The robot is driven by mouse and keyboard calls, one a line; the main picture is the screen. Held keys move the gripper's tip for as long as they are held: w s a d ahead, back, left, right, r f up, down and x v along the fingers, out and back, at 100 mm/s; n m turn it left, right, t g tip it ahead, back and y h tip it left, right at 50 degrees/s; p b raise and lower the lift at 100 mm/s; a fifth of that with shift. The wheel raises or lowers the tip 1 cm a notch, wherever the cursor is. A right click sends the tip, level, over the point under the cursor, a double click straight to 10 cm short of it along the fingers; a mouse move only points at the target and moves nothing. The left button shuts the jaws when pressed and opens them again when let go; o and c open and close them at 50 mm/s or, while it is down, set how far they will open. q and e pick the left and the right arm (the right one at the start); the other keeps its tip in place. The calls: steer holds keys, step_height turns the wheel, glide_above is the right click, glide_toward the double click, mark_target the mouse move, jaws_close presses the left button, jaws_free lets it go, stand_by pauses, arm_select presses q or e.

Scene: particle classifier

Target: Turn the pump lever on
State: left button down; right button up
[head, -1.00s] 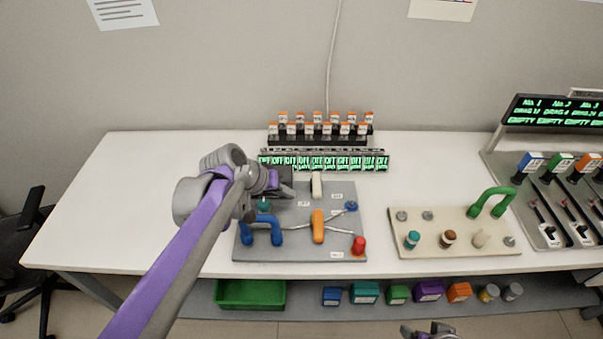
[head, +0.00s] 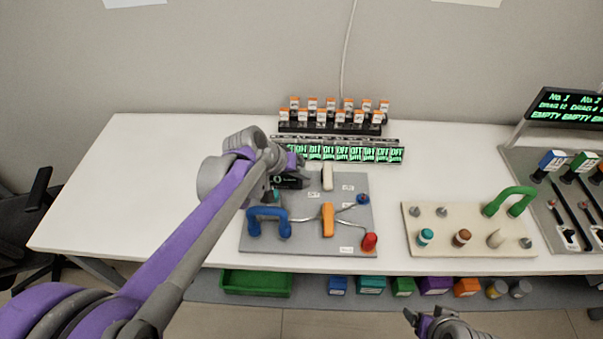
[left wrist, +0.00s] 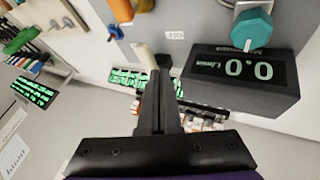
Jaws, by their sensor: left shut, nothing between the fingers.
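The white lever (head: 327,178) stands at the back of the grey panel (head: 350,245), between small labels whose text is too small to read surely. It also shows in the left wrist view (left wrist: 147,57), close to my fingertips; contact cannot be told. My left gripper (head: 299,161) is shut and empty, just left of the lever, above the black display box. In the wrist view its fingers (left wrist: 161,73) point toward the panel. An orange handle (head: 327,220) sits mid-panel. My right gripper (head: 418,319) is low at the bottom edge, its jaws unclear.
The black display box (left wrist: 245,75) reads 0.0, beside a teal knob (left wrist: 251,29). A blue arched handle (head: 268,214) and red knob (head: 369,242) stand on the panel. Orange-capped vials (head: 335,108) and green readouts (head: 350,153) lie behind. The table's left side (head: 130,190) is clear.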

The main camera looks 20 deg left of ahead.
mark_target(328, 178)
arm_select(q)
steer(key=x, duration=0.7)
steer(key=shift+d+r, duration=0.1)
